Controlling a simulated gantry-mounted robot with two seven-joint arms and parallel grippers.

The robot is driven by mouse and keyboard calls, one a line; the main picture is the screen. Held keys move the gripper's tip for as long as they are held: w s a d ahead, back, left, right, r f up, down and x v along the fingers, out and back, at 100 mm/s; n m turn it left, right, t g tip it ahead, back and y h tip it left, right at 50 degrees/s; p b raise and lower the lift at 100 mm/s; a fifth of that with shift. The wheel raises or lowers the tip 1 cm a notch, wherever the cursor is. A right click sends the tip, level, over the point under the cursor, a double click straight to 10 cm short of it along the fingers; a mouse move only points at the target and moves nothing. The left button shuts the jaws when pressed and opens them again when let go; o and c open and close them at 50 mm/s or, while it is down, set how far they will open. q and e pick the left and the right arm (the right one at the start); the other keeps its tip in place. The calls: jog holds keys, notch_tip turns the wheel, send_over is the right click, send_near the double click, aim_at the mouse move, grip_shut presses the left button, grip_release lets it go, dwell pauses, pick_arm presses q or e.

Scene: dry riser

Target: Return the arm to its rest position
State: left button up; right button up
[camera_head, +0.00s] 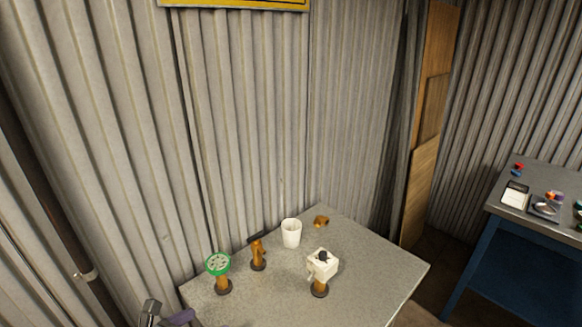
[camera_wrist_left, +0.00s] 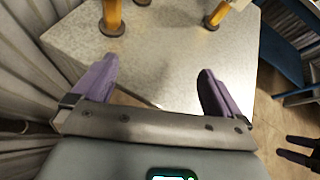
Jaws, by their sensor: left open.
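My left gripper (camera_wrist_left: 157,80) shows in the left wrist view with its two purple fingers wide apart and nothing between them. It is near the table's edge, with orange posts beyond it. In the head view, part of my left gripper (camera_head: 168,316) shows at the bottom left, by the table's left corner. Two dark finger-like prongs (camera_wrist_left: 298,150) at the right edge of the wrist view look like my right gripper; their opening is unclear. The right gripper does not show in the head view.
The grey table (camera_head: 375,275) carries a green-topped orange post (camera_head: 220,275), an orange valve-like piece (camera_head: 258,254), a white cup (camera_head: 291,233), a small orange piece (camera_head: 321,221) and a white-topped post (camera_head: 321,268). Corrugated walls stand close behind. A blue bench (camera_head: 515,265) is at right.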

pick_arm(q)
jog(key=s+a+f+n+g+y, duration=0.2)
jog(key=s+a+f+n+y, duration=0.2)
jog(key=s+a+n, duration=0.5)
jog(key=s+a+f+n+g+y, duration=0.2)
jog(key=s+a+f+n+y, duration=0.15)
jog(key=s+n, duration=0.6)
jog(key=s+a+f+n+g+y, duration=0.1)
jog(key=s+a+f+n+y, duration=0.4)
jog(key=n, duration=0.8)
jog(key=s+d+f+n+g+h, duration=0.25)
jog(key=d+n+h, duration=0.45)
jog(key=d, duration=0.9)
notch_tip(320, 180, up, 12)
jog(key=p, duration=1.2)
jog(key=shift+s+a+r+t+p, duration=0.2)
jog(key=shift+a+r+t+p, duration=0.05)
jog(key=shift+a+t+p, duration=0.1)
jog(key=shift+y, duration=0.25)
